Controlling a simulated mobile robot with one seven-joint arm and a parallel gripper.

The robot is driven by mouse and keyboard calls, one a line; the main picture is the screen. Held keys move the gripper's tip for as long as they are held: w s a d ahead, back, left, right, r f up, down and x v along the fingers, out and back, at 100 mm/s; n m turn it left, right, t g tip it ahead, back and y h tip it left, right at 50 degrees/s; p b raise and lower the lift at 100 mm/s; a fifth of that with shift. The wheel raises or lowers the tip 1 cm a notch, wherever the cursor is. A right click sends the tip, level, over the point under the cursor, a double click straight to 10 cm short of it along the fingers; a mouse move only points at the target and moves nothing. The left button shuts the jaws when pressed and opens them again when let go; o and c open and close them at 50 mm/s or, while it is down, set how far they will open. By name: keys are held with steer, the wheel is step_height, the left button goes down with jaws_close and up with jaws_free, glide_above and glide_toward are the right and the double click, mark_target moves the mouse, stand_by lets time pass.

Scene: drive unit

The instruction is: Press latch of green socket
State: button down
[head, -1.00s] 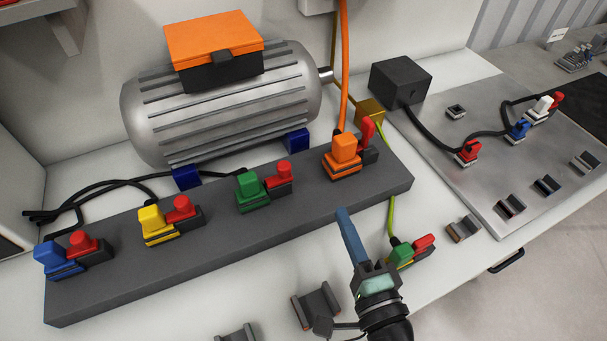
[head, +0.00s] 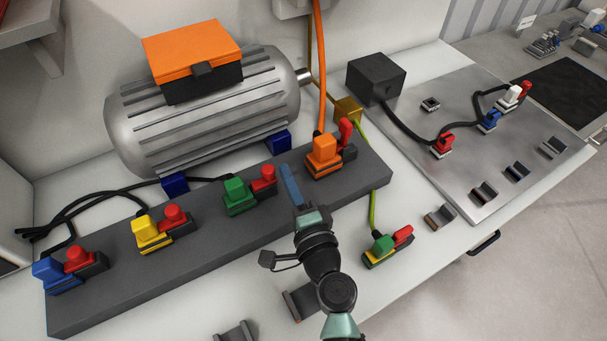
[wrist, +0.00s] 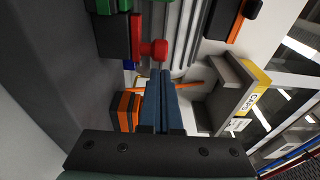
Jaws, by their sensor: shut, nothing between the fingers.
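A green socket plug (head: 236,191) sits on the dark grey bar, with a red knob-like latch (head: 263,176) on a dark block at its right. In the wrist view the red latch (wrist: 153,48) is just beyond my fingertips, and part of the green plug (wrist: 106,6) shows at the top edge. My gripper (head: 284,168) is shut and empty, its blue fingers pointing over the bar between the red latch and the orange socket. Its fingers also show in the wrist view (wrist: 160,76). I cannot tell whether they touch the latch. A second green plug (head: 383,245) with a red part lies on the white bench.
The grey bar (head: 110,285) also carries blue, yellow (head: 151,232) and orange (head: 324,155) sockets with red latches. The orange one is close right of my gripper. A ribbed motor (head: 200,110) stands behind. A metal plate (head: 500,190) with connectors is at right.

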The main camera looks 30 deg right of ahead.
steer(key=shift+a, duration=0.25)
